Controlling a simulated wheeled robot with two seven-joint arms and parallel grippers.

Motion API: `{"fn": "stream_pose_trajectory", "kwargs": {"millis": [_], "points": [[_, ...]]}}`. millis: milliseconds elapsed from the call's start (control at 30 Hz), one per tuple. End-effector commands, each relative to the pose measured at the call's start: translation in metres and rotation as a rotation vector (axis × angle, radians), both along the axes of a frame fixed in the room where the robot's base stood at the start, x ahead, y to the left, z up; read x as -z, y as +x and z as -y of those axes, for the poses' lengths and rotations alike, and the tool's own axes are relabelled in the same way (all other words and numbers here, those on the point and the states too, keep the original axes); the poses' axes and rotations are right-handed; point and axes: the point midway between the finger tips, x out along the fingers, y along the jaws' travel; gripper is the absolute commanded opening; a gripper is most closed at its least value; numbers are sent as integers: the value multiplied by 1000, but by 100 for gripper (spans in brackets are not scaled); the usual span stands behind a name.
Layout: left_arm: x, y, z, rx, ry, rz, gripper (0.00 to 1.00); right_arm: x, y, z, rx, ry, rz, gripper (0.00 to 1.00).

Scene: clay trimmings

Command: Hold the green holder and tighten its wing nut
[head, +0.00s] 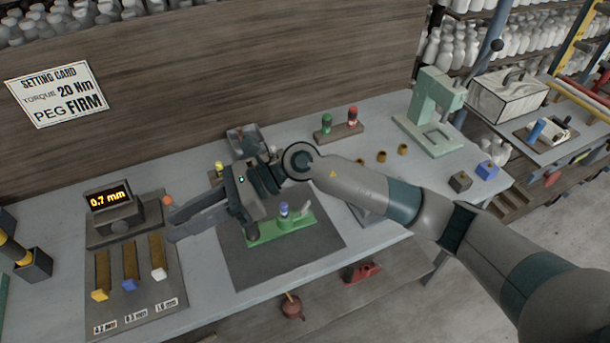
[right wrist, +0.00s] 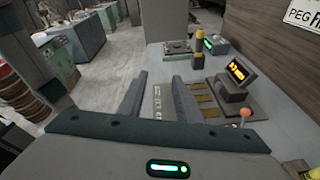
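The green holder (head: 265,235) lies on a dark mat (head: 325,238) on the bench. A small blue-topped piece (head: 283,209) stands on its middle and a pale grey upright piece (head: 305,208) near its right end. I cannot tell for sure which is the wing nut. My right gripper (head: 170,222) reaches over the holder's left end, its fingers pointing left past it. In the right wrist view my right gripper (right wrist: 160,92) is open, with nothing between the fingers. The holder does not show there. I do not make out my left gripper.
A gauge reading 0.7 mm (head: 111,203) and a board (head: 172,290) with several coloured-tipped strips are left of the mat. A rack with green and red pegs (head: 341,133) and a pale green press (head: 433,110) stand behind right. A setting card (head: 60,95) is on the wall.

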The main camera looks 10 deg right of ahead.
Motion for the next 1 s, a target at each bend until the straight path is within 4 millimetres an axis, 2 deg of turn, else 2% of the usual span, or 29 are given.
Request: {"fn": "stream_pose_trajectory", "kwargs": {"millis": [100, 167, 233, 300, 400, 533, 600, 700, 1000], "points": [[0, 0, 0, 0, 0, 0, 48, 45, 21, 34, -111, -273, 196, 31], [0, 0, 0, 0, 0, 0, 48, 65, 36, 60, -162, -417, 282, 31], [0, 0, 0, 0, 0, 1, 48, 83, 58, 95, -216, -589, 368, 31], [0, 0, 0, 0, 0, 1, 48, 93, 79, 131, -257, -744, 433, 31], [0, 1, 0, 0, 0, 1, 48, 96, 106, 178, -299, -932, 495, 31], [0, 1, 0, 0, 0, 1, 48, 90, 130, 222, -331, -1101, 533, 31], [0, 1, 0, 0, 0, 1, 48, 87, 137, 236, -341, -1156, 542, 31], [0, 1, 0, -1, 0, 1, 48, 84, 142, 247, -347, -1195, 548, 31], [-1, 0, 0, 0, 0, 1, 48, 84, 142, 248, -349, -1202, 547, 31]]}}
